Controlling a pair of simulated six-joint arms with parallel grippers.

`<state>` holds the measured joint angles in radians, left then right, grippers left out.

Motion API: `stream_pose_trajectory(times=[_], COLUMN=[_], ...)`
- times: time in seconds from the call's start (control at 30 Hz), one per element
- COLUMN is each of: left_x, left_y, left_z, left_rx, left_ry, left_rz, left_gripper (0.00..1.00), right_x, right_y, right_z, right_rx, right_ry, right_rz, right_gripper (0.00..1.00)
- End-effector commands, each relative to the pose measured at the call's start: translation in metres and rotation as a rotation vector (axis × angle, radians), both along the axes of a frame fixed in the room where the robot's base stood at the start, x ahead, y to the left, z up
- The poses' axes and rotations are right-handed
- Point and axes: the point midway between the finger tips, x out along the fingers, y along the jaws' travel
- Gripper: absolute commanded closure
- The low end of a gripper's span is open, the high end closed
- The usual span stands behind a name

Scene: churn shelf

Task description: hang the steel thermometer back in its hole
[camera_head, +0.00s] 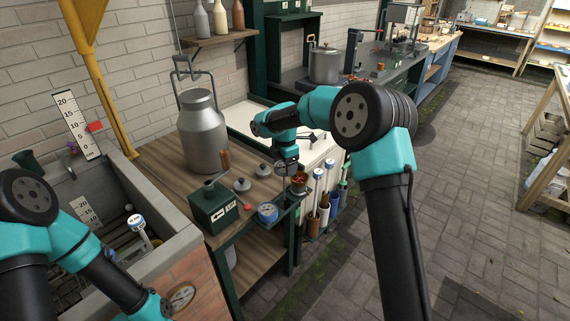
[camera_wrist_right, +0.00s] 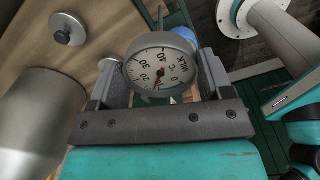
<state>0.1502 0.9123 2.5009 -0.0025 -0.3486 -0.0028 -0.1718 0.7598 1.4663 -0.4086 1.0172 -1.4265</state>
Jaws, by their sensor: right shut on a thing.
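My right gripper (camera_wrist_right: 160,90) is shut on the steel thermometer (camera_wrist_right: 150,68), whose round white dial, marked MILK and °C, faces the wrist camera between the fingers. In the head view my right gripper (camera_head: 287,165) is over the right edge of the wooden bench (camera_head: 160,155), close above a small pot with reddish-brown contents (camera_head: 299,183). The thermometer cannot be made out clearly there. Tools with white-and-blue tops (camera_head: 319,173) hang at the bench's right side. I cannot tell which hole is empty. My left arm enters at lower left, its fingers out of view.
A large steel churn (camera_head: 202,135) stands on the bench. In front are a dark green box (camera_head: 213,207), a blue-rimmed dial (camera_head: 267,212) and small steel lids (camera_head: 242,185). A stone trough (camera_head: 120,190) stands left. The paved floor on the right is open.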

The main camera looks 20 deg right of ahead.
Motion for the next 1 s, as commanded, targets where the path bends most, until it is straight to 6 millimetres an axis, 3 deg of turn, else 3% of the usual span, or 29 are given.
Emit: stream_pose_trajectory(times=[0.6, 1.0], left_x=[0.0, 0.0], left_y=[0.0, 0.0], left_z=[0.0, 0.0], left_rx=[0.0, 0.0], left_ry=[0.0, 0.0], left_rz=[0.0, 0.0], left_gripper=[0.57, 0.57], right_x=[0.0, 0.0], right_y=[0.0, 0.0], right_z=[0.0, -0.014], right_rx=[0.0, 0.0], right_ry=[0.0, 0.0], right_rz=[0.0, -0.001], right_gripper=[0.55, 0.55])
